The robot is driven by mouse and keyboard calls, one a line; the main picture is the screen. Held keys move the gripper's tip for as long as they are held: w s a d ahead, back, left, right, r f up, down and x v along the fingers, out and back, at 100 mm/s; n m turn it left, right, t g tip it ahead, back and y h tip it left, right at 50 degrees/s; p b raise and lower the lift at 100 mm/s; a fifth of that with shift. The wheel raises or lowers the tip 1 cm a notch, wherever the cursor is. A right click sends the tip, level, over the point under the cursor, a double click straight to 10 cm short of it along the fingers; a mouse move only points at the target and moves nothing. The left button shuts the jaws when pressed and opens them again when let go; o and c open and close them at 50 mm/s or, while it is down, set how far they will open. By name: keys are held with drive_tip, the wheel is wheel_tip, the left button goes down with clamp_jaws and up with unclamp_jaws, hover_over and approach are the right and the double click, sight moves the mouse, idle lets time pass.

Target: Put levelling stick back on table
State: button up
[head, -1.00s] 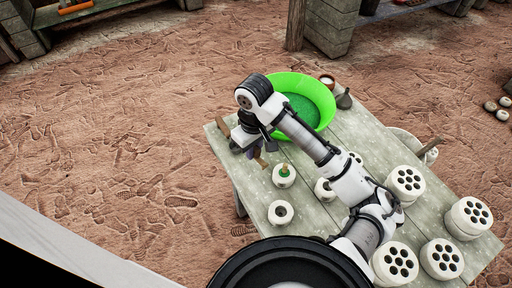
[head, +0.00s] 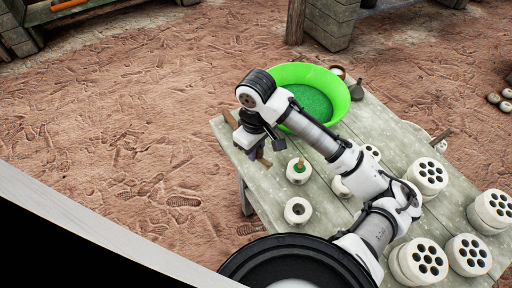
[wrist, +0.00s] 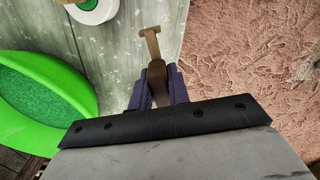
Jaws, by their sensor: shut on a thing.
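The levelling stick (wrist: 151,38) is brown wood with a short crosspiece at its end. In the wrist view my gripper (wrist: 158,88) is shut on it, with a dark purple finger on each side. In the head view the stick (head: 262,159) shows as a small brown piece below my gripper (head: 250,147), at the left end of the grey plank table (head: 376,122). The wrist view shows the stick over the table near its edge, with earth floor beyond. I cannot tell whether the stick touches the tabletop. My fingers hide part of the stick.
A green basin (head: 340,92) stands on the table behind my arm. A white piece with a green top (head: 298,174) and a white ring-like piece (head: 298,211) stand nearby. Several white holed cylinders (head: 427,174) fill the right side. Footprinted earth floor lies left.

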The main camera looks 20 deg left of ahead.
drive_tip(key=shift+f+b, duration=2.9)
drive_tip(key=shift+f, duration=0.75)
drive_tip(key=shift+f, duration=0.2)
drive_tip(key=o, duration=1.5)
drive_tip(key=shift+r+p, duration=2.7)
drive_tip(key=shift+r, duration=0.35)
